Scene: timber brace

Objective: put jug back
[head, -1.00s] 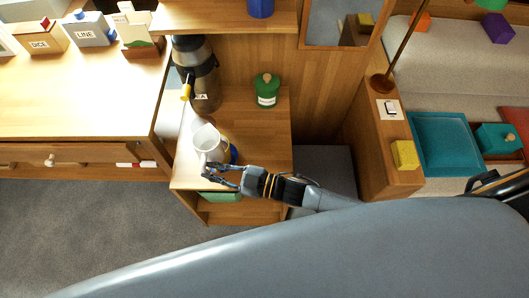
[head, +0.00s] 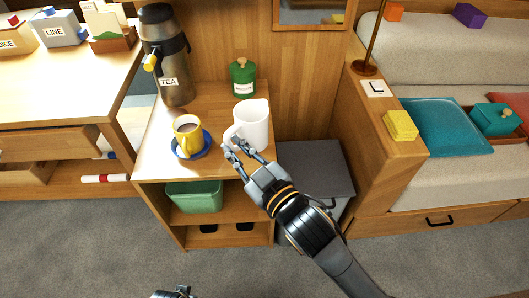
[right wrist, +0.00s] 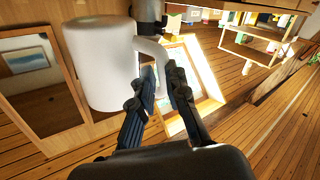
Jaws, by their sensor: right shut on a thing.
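The white jug (head: 253,127) is upright at the right front of the small cabinet's top (head: 222,108). My right gripper (head: 236,150) is shut on its handle. In the right wrist view the jug (right wrist: 98,62) fills the upper left, with its handle (right wrist: 154,50) at the fingers (right wrist: 160,88). I cannot tell whether the jug's base touches the wood. A yellow cup (head: 187,139) holding brown liquid stands on a blue saucer (head: 178,151) left of the jug. A dark piece at the bottom edge seems to be my left gripper (head: 173,293); its jaws do not show clearly.
A tall TEA flask (head: 172,80) stands at the back left of the cabinet top. A green lidded canister (head: 243,77) stands behind the jug. A green bin (head: 194,197) sits on the shelf below. A wooden ledge with a yellow block (head: 400,125) is to the right.

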